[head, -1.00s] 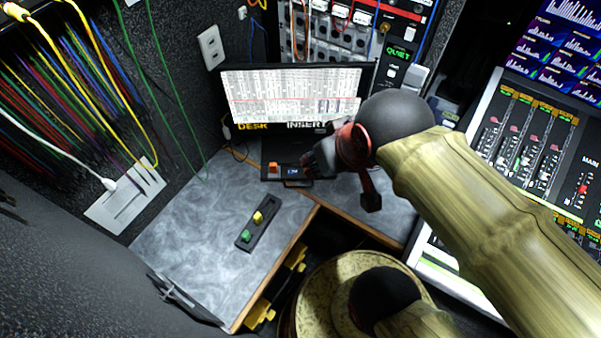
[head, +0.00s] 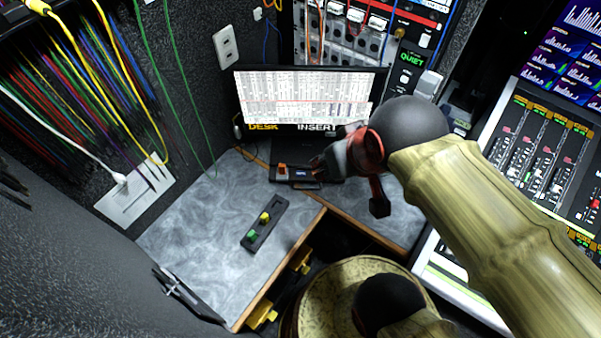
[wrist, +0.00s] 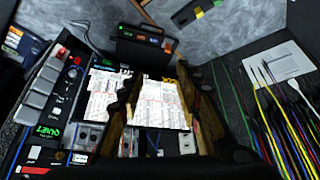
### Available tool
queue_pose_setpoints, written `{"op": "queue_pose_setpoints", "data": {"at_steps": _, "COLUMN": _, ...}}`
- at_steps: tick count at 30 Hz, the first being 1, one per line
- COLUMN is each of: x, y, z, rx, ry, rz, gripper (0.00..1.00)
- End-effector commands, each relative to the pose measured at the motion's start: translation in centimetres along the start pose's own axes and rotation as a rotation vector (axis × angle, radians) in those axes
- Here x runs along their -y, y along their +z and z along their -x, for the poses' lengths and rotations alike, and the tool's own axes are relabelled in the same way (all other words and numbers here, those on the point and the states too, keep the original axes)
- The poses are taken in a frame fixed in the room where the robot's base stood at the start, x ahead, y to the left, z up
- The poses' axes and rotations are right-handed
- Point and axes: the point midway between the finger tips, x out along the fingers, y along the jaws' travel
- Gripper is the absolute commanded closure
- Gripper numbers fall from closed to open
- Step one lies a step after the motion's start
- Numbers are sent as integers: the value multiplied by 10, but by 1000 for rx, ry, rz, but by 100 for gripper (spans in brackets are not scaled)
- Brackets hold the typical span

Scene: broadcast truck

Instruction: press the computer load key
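I cannot read a label naming the computer load key. A small black box (head: 283,177) with an orange key (head: 282,168) and a small blue display (head: 300,174) sits at the back of the desk, below the monitor. The box also shows at the top of the wrist view (wrist: 146,48). A black strip (head: 262,230) with a yellow key (head: 265,217) and a green key (head: 252,234) lies nearer on the desk. My gripper (head: 322,163) is just right of the box in the head view. In the wrist view its fingers (wrist: 160,75) are apart, with nothing held.
The lit monitor (head: 300,97) stands behind the box, with "DESK" and "INSERT" below its screen. A mixing console (head: 530,150) is at right. The grey desk top (head: 200,235) is mostly bare.

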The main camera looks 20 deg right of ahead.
Motion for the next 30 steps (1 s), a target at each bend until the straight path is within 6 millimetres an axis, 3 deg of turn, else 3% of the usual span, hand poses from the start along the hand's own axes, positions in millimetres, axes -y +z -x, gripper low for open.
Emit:
{"op": "queue_pose_setpoints", "data": {"at_steps": 17, "x": 0, "y": 0, "z": 0, "rx": 0, "ry": 0, "rz": 0, "gripper": 99}}
{"op": "queue_pose_setpoints", "data": {"at_steps": 30, "x": 0, "y": 0, "z": 0, "rx": 0, "ry": 0, "rz": 0, "gripper": 100}}
